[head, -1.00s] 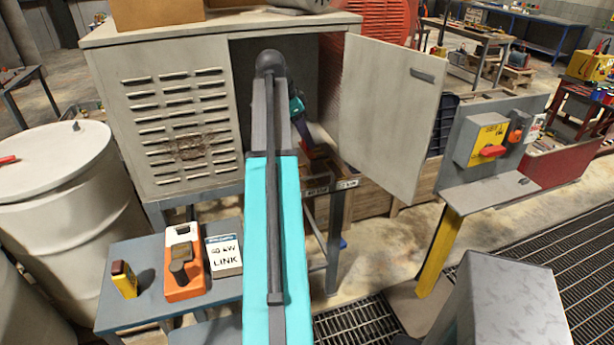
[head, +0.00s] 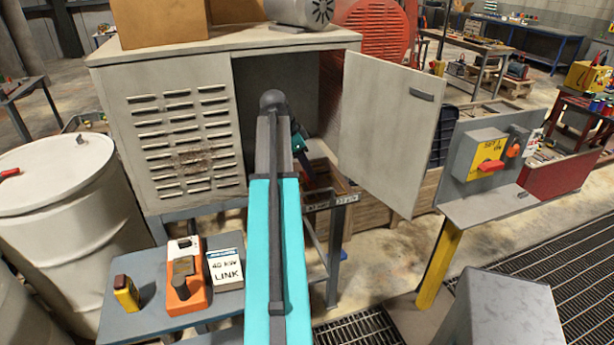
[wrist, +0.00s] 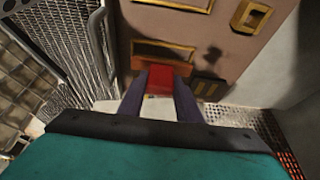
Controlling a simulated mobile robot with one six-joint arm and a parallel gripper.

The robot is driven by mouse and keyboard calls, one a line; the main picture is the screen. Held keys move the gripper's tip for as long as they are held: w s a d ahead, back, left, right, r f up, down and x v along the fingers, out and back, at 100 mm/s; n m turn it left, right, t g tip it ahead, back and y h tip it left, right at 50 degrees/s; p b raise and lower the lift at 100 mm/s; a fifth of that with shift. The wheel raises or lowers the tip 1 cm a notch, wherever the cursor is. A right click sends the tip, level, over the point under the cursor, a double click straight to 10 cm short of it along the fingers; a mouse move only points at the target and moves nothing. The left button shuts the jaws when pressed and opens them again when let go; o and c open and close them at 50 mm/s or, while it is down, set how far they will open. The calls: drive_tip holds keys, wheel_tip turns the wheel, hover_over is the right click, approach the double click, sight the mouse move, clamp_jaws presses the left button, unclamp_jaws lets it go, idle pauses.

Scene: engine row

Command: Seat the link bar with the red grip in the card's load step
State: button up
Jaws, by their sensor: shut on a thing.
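The red grip (wrist: 160,80) of the link bar shows in the wrist view between the fingers of my gripper (wrist: 160,92), which is shut on it. Ahead is a brown panel (wrist: 120,40) with several brass-framed slots; one frame (wrist: 165,49) lies just beyond the grip. I cannot tell whether the bar touches it. In the head view my arm reaches into the open cabinet (head: 180,140), and the gripper is mostly hidden there. The card (head: 226,268), reading "40 kW LINK", lies on the small blue-grey table.
The cabinet door (head: 390,130) stands open to the right of my arm. In the wrist view, a metal mesh (wrist: 65,40) is at the left and a pale wall at the right. An orange device (head: 185,280) and a yellow one (head: 125,293) stand by the card.

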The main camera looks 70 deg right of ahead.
sight(305, 175)
drive_tip(key=shift+f, duration=0.25)
drive_tip(key=shift+f, duration=0.1)
drive_tip(key=shift+f+p, duration=0.8)
drive_tip(key=shift+f, duration=0.95)
drive_tip(key=shift+f, duration=0.15)
drive_tip(key=o, duration=1.2)
drive_tip(key=shift+r, duration=0.25)
drive_tip(key=b+v, duration=0.4)
drive_tip(key=v, duration=0.7)
drive_tip(key=shift+w+a+r, duration=0.15)
drive_tip(key=shift+w+r, duration=0.05)
drive_tip(key=shift+r, duration=0.15)
